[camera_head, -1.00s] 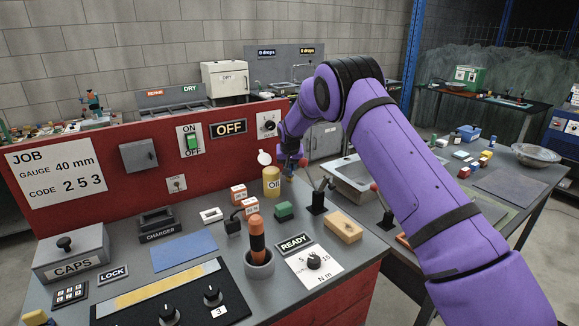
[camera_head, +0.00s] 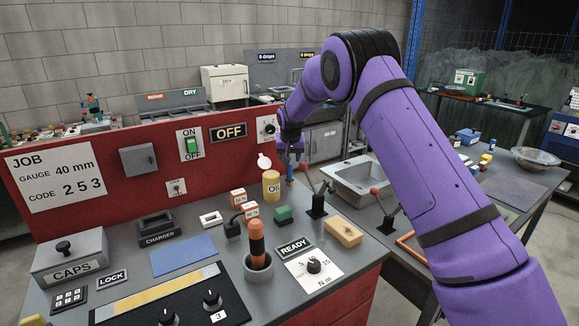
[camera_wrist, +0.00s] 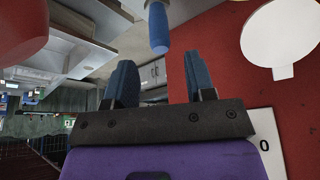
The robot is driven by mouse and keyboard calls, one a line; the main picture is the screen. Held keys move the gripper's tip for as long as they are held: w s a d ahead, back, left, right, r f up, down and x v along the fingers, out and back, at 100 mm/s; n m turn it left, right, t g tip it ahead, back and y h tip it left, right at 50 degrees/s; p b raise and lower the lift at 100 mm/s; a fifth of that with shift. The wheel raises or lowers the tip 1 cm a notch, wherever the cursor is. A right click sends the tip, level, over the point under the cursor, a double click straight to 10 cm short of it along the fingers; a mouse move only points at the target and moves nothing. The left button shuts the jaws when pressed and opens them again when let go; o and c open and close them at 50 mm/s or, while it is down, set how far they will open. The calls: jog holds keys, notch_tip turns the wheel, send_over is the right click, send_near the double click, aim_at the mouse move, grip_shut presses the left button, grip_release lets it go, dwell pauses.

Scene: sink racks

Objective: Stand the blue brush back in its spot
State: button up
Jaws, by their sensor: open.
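The blue brush shows as a blue handle (camera_wrist: 158,28) in the wrist view, just beyond my fingertips and lined up with the gap between them. In the head view it is a thin upright blue piece (camera_head: 290,171) beside the yellow can, below my gripper (camera_head: 291,146). My gripper is open and empty; in the wrist view its two blue fingers (camera_wrist: 160,72) stand apart. The brush's lower end is hidden, and I cannot tell what it stands in. I cannot tell which place is its spot.
A grey cup (camera_head: 258,272) holds an orange-handled tool. The red panel (camera_head: 110,172) rises behind.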

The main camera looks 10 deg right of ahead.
jog(key=shift+v, duration=2.5)
jog(key=s+d+r, duration=0.3)
jog(key=s+r, duration=0.7)
jog(key=s, duration=0.3)
jog(key=s+d+r, duration=0.3)
jog(key=s+r, duration=0.8)
jog(key=s, duration=0.2)
jog(key=s+d+f+n, duration=0.1)
jog(key=s+f+n, duration=0.1)
jog(key=s, duration=3)
jog(key=shift+f+t+y, duration=0.25)
jog(key=shift+t+y, duration=0.05)
jog(key=shift+y, duration=0.1)
